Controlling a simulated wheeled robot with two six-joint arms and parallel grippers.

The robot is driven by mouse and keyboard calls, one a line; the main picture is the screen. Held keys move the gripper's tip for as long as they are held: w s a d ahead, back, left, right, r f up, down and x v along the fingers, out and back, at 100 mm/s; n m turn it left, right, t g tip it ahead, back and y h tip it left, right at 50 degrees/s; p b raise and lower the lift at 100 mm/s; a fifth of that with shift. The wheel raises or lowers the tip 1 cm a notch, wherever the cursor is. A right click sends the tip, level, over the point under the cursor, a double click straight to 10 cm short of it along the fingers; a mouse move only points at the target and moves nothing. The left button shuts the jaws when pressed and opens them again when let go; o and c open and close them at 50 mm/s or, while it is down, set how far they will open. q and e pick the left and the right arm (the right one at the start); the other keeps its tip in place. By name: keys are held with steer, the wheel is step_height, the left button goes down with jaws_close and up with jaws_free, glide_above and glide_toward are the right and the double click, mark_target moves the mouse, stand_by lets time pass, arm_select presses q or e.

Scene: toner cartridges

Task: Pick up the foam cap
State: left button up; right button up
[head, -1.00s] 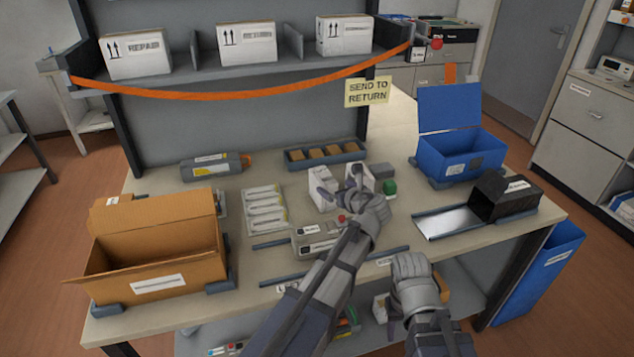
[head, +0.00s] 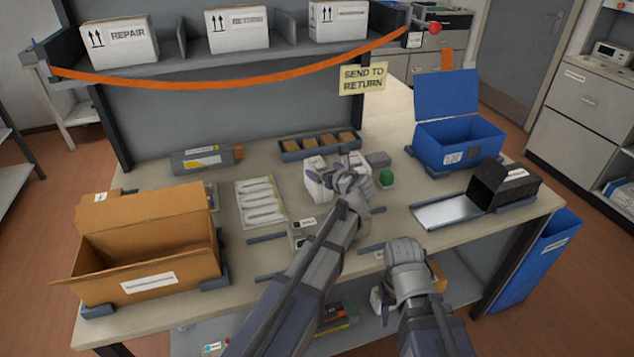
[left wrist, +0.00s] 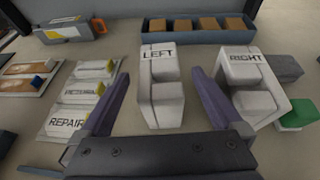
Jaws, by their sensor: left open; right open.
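Two white foam caps stand side by side on the table. The one marked LEFT (left wrist: 160,92) is also in the head view (head: 314,172), and the one marked RIGHT (left wrist: 245,88) is to its right. My left gripper (head: 346,166) is over this pair. In the left wrist view its fingers (left wrist: 155,82) are open, with the LEFT cap showing between them and the RIGHT cap outside the right finger. I cannot tell the exact height above the caps. My right gripper (head: 405,245) is open and empty near the table's front edge.
A tray of brown blocks (head: 320,146) lies behind the caps. Labelled white packs (head: 260,203) lie to the left, beside an open cardboard box (head: 150,250). A green block (head: 386,178) and grey block (head: 378,159) are close on the right. A blue box (head: 458,145) stands further right.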

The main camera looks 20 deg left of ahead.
mark_target(320, 169)
arm_select(q)
steer(key=b+x, duration=0.1)
steer(key=x, duration=0.3)
steer(key=shift+s+f, duration=0.1)
steer(key=shift+f, duration=0.1)
steer(key=shift+w+a+f+b, duration=0.1)
steer(key=shift+w+a+b, duration=0.25)
steer(key=c, duration=1.3)
step_height(320, 169, up, 10)
steer(key=p, duration=1)
